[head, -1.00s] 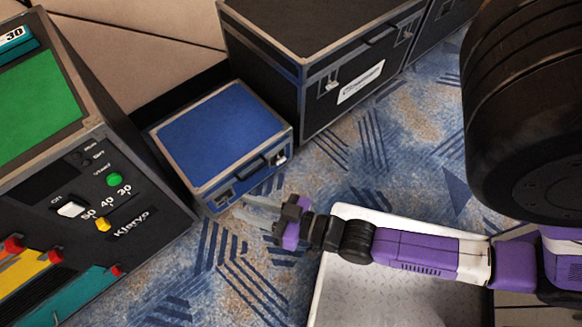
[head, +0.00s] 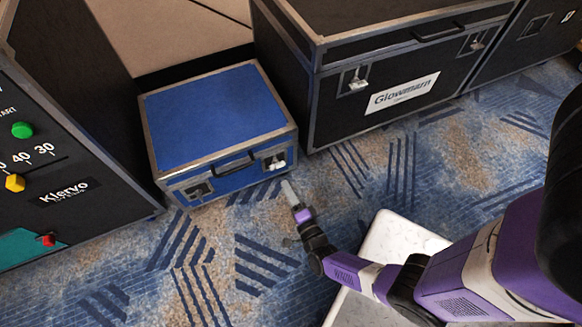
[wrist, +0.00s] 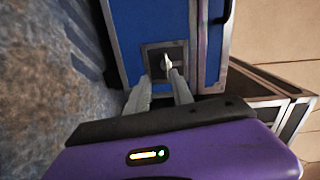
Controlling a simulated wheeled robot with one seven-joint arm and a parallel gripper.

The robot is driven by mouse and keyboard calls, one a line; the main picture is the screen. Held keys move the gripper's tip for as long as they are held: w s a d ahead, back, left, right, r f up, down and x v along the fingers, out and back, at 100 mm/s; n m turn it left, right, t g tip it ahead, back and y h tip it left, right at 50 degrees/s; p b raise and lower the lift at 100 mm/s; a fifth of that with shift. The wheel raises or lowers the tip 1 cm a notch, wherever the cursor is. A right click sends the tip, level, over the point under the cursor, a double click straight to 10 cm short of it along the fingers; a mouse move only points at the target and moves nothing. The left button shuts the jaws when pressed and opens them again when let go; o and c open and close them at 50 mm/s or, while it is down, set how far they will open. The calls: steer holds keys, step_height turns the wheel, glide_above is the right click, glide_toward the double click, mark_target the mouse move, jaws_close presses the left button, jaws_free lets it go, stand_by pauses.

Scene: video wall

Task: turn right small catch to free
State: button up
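The small blue case (head: 212,118) with metal edges stands shut on the carpet. Its right small catch (head: 277,161) is a pale turn piece on a dark plate at the right of the front. Its left catch (head: 198,191) is at the other end. My gripper (head: 287,186) is just in front of the right catch, below it in the head view. In the wrist view the catch (wrist: 167,62) sits just beyond my two pale fingertips (wrist: 160,80), in line with the gap between them. The fingers are apart and hold nothing; contact with the catch cannot be seen.
A black handle (head: 235,164) sits between the two catches. A large black case (head: 400,62) with a white label stands close on the right. A dark control panel (head: 60,170) stands on the left. Patterned carpet (head: 220,260) lies open in front.

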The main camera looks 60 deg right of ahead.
mark_target(277, 165)
steer(key=w+d+m+b, duration=0.1)
steer(key=w+d+b, duration=0.1)
steer(key=w+d, duration=0.2)
steer(key=shift+w+d+r, duration=0.35)
steer(key=shift+w+r, duration=0.1)
steer(key=shift+w, duration=0.75)
steer(key=shift+c, duration=0.5)
jaws_close()
